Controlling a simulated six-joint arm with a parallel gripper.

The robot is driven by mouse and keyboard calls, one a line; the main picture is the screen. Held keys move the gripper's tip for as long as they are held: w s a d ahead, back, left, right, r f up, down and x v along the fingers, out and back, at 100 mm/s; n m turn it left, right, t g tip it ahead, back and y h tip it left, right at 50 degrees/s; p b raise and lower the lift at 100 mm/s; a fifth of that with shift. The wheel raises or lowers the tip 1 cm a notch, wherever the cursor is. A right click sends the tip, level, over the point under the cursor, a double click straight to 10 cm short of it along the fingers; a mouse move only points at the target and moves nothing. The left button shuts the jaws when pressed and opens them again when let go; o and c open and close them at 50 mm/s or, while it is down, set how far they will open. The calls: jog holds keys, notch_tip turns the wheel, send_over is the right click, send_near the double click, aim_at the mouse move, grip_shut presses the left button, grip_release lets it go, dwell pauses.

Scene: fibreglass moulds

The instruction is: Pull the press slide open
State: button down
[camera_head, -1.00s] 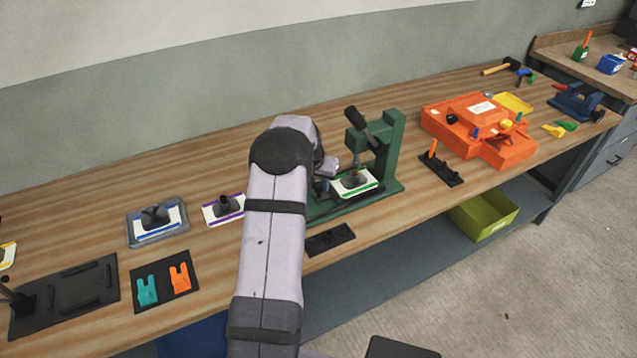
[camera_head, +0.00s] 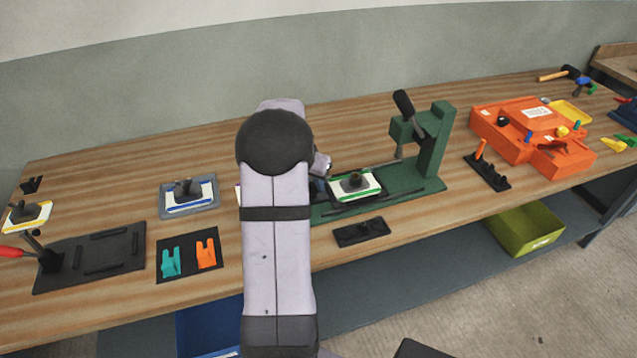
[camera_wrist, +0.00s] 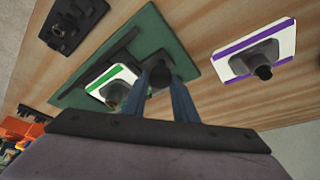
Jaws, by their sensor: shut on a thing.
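The green press (camera_head: 437,145) stands on the bench with its black-handled lever (camera_head: 404,103) raised. Its slide carries a white, green-edged plate (camera_head: 355,184) with a dark mould on it. The plate lies left of the press ram, clear of it, over the green base (camera_head: 425,184). In the wrist view, the blue fingers of my gripper (camera_wrist: 161,82) are shut on the slide's dark knob (camera_wrist: 158,73), beside the green-edged plate (camera_wrist: 112,88). In the head view, my arm hides most of the gripper and the knob.
A purple-edged plate with a dark mould (camera_wrist: 256,58) lies on the bench beyond the press base's end. A black holder (camera_head: 361,232) lies in front of the press. A blue-edged plate in a grey tray (camera_head: 213,205) is at left, an orange mould (camera_head: 505,128) at right.

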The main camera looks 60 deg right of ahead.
jog(key=c, duration=1.4)
grip_release()
jog(key=shift+c, duration=0.2)
jog(key=shift+r, duration=0.1)
jog(key=b+v, duration=0.1)
jog(key=v, duration=0.6)
jog(key=shift+b, duration=0.4)
